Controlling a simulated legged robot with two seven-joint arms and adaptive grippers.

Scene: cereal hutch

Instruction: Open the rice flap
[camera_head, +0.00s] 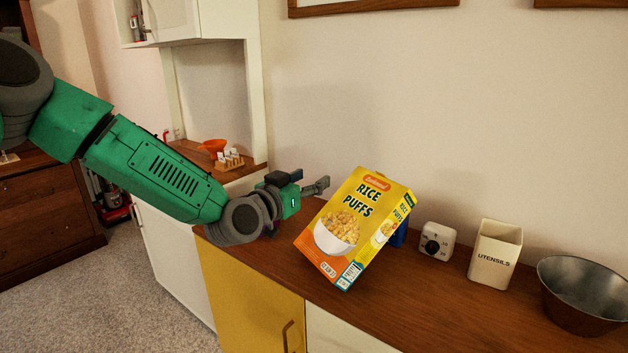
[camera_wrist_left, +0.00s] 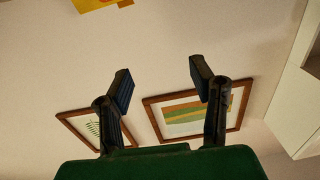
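The yellow and orange Rice Puffs box (camera_head: 357,228) is tilted at the front of the wooden counter in the head view. I cannot tell whether its lower corner rests on the counter. Its top edge faces up and right, and the state of its flap cannot be made out. My left gripper (camera_head: 319,187) is just left of the box's upper part, apart from it. The wrist view shows the left gripper's fingers (camera_wrist_left: 162,84) spread with nothing between them. A yellow piece (camera_wrist_left: 97,4), probably the box, shows at that view's top edge. My right gripper is not seen.
A blue object (camera_head: 399,236) is partly hidden behind the box. A white timer (camera_head: 437,241), a utensils holder (camera_head: 495,254) and a metal bowl (camera_head: 584,294) stand to the right. A white hutch (camera_head: 210,85), orange bowl (camera_head: 214,146) and spice rack (camera_head: 229,160) are behind my left arm.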

